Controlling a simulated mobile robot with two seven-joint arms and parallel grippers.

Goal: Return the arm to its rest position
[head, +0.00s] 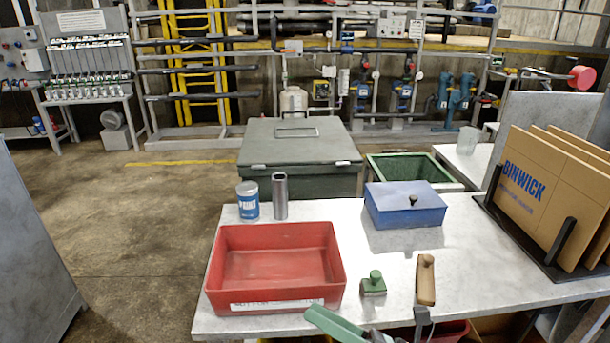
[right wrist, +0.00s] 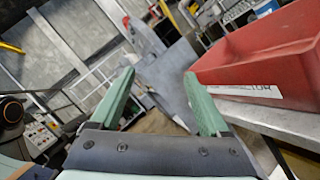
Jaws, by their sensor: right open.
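My right gripper (head: 338,324) shows at the bottom edge of the head view, with a green finger just in front of the red tray's front right corner. In the right wrist view, its two green fingers (right wrist: 159,78) stand well apart with nothing between them. The rest of my right arm is mostly cut off by the lower edge of the head view. The red tray (head: 275,292), empty and labelled on its front, also shows close by at the right of the wrist view (right wrist: 265,60). My left gripper is not in view.
The pale table (head: 470,270) carries a paint can (head: 247,203), a metal tube (head: 280,197), a blue lidded box (head: 406,206), a green-handled block (head: 373,284), a wooden-handled tool (head: 425,280) and a rack of cardboard (head: 540,180). Open floor (head: 130,240) lies left.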

